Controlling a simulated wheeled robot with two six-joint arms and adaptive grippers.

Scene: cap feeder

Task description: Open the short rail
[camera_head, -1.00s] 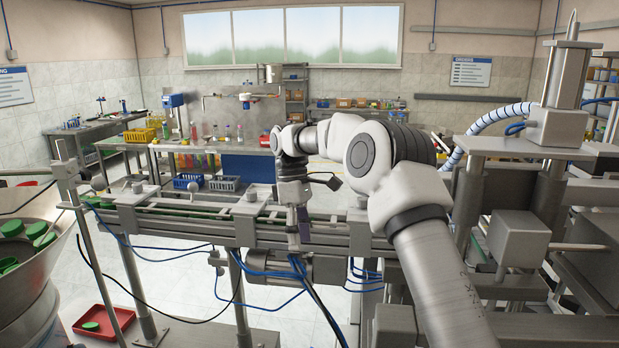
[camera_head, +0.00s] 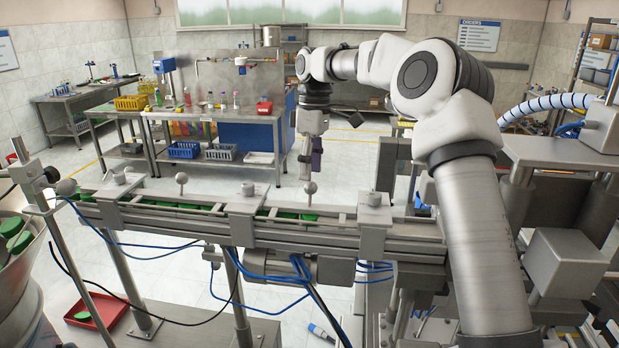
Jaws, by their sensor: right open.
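The feeder track (camera_head: 330,236) runs across the middle, with green caps (camera_head: 285,214) lying in its channel. Thin rail bars lie along its top, and ball knobs stand on it: one at the left section (camera_head: 181,178), one near the middle bracket (camera_head: 248,188) and one on the right section (camera_head: 310,187). I cannot tell for certain which bar is the short rail. My right gripper (camera_head: 305,172) points down just at the right section's knob, its tip partly overlapped by the knob in view. It is open and holds nothing visible; contact with the knob cannot be told. My left gripper is out of view.
A steel bowl (camera_head: 18,275) with green caps stands at the far left. A red tray (camera_head: 100,318) with one cap lies below. Clamp brackets (camera_head: 374,212) rise from the track. Blue hoses hang beneath it, and machine blocks (camera_head: 566,262) crowd the right.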

